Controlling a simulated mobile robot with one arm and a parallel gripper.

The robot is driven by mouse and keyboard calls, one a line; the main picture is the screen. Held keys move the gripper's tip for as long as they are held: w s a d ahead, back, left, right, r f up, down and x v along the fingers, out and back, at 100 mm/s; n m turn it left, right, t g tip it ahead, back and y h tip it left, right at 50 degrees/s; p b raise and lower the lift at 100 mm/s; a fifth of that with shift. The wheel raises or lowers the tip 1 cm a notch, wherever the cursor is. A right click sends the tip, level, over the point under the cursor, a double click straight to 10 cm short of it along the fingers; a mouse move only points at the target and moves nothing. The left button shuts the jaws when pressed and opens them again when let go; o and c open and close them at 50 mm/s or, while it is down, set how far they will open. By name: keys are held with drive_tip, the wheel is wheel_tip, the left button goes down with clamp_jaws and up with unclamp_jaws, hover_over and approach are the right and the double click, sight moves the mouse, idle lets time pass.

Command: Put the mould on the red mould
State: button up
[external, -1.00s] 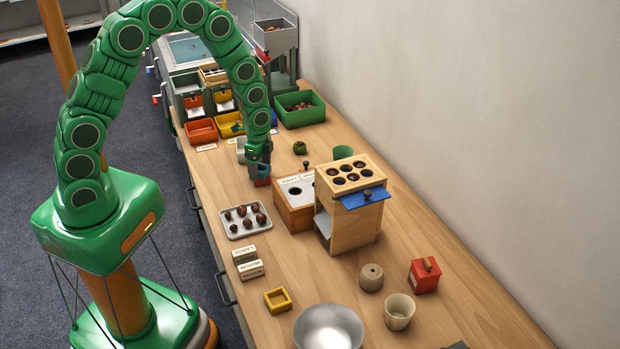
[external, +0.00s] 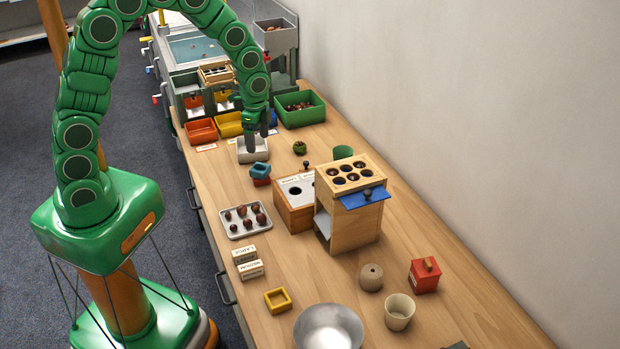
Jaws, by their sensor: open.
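A blue-teal mould (external: 260,170) sits on top of the red mould (external: 262,181) on the table, left of the wooden box with the holed white top. It looks slightly turned relative to the red one, and most of the red mould is hidden under it. My gripper (external: 259,145) is open and empty, above and behind the stack, over the white bin. It is apart from the moulds. A yellow mould (external: 278,300) lies alone near the front of the table.
A white bin (external: 252,153) stands just behind the stack. A tray of chestnuts (external: 236,230) lies in front of it. The holed box (external: 292,205) and a taller wooden stand (external: 350,232) are to the right. The table front left is partly clear.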

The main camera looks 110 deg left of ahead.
drive_tip(key=shift+r, duration=0.7)
drive_tip(key=w+d+r, duration=0.2)
drive_tip(key=d+r, duration=0.4)
drive_tip(key=d, duration=0.7)
drive_tip(key=w+d+r, duration=0.1)
drive_tip(key=d+r, duration=0.6)
drive_tip(key=d, duration=0.5)
drive_tip(key=s+d+r+g, duration=0.1)
drive_tip(key=s+d+r, duration=0.2)
drive_tip(key=s+d, duration=0.4)
drive_tip(key=s+d+r, duration=0.2)
drive_tip(key=s+d, duration=0.6)
drive_tip(key=d, duration=0.4)
drive_tip(key=shift+s+d+r+g, duration=0.3)
drive_tip(key=shift+d+r+g, duration=0.05)
drive_tip(key=shift+r+g, duration=0.05)
